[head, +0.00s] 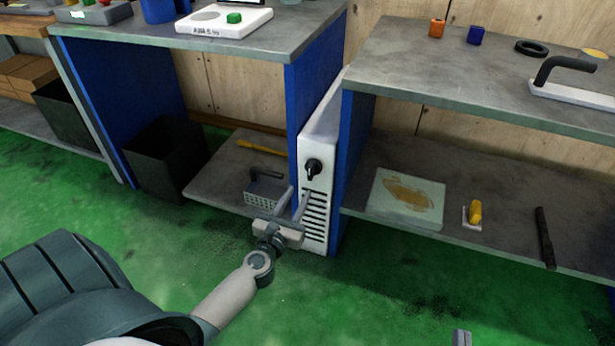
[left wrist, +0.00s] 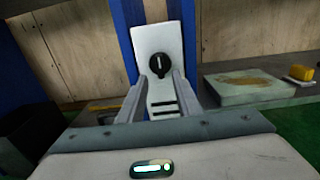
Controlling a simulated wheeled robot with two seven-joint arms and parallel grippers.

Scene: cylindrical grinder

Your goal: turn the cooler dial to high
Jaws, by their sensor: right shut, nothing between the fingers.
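The cooler (head: 316,222) is a narrow white box with dark vent slots, standing between two benches. Its black round dial (head: 313,169) is on the upper front face. In the left wrist view the dial (left wrist: 158,65) shows a white pointer mark standing about upright. My left gripper (head: 297,197) is open and empty in front of the cooler, below the dial. In the left wrist view its two fingers (left wrist: 157,88) reach toward the dial from below, one on each side, apart from it. A small grey tip of my right gripper (head: 462,338) shows at the bottom edge.
Blue bench panels (head: 357,155) flank the cooler closely. A grey wire basket (head: 266,190) sits on the lower left shelf beside my left gripper. A black bin (head: 166,160) stands further left. The right lower shelf (head: 500,195) holds a pale plate and a yellow-handled tool.

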